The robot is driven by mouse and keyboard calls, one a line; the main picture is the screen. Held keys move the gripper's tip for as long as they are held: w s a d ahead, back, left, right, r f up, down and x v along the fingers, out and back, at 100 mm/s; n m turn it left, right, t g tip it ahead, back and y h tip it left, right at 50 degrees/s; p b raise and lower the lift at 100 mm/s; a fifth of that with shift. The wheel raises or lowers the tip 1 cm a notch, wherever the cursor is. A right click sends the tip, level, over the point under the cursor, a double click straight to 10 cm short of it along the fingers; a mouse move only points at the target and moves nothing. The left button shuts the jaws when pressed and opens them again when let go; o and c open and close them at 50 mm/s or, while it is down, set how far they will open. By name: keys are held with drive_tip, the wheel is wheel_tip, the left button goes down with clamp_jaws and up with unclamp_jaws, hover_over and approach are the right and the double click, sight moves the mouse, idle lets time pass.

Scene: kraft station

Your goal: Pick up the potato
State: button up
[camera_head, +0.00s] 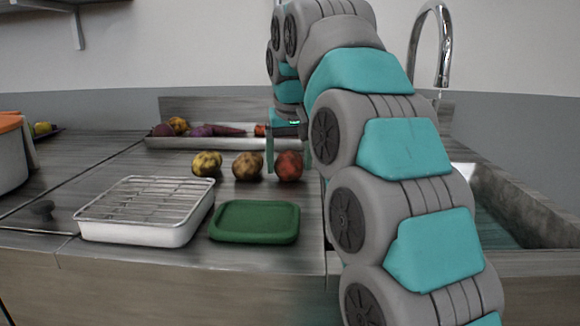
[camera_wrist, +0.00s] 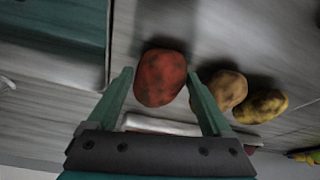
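Three potato-like items stand in a row on the counter: a yellow one (camera_head: 207,163), a brown-yellow one (camera_head: 247,166) and a reddish one (camera_head: 289,165). In the wrist view, the reddish potato (camera_wrist: 160,78) lies between the fingertips of my gripper (camera_wrist: 159,74), with a visible gap on at least the left side. My gripper is open and holds nothing. The brown-yellow potato (camera_wrist: 228,88) is just outside the right finger, with the yellow one (camera_wrist: 262,106) beyond it. I cannot tell whether a finger touches the reddish potato.
A shallow tray (camera_head: 221,143) with more vegetables stands behind the row. In front are a white dish with a wire rack (camera_head: 145,230) and a green lid (camera_head: 255,222). The sink (camera_head: 520,215) with its tap (camera_head: 443,45) is at right. A pot (camera_head: 10,160) stands far left.

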drive_tip(key=c, duration=1)
drive_tip(key=shift+c, duration=0.2)
drive_tip(key=shift+r, duration=0.1)
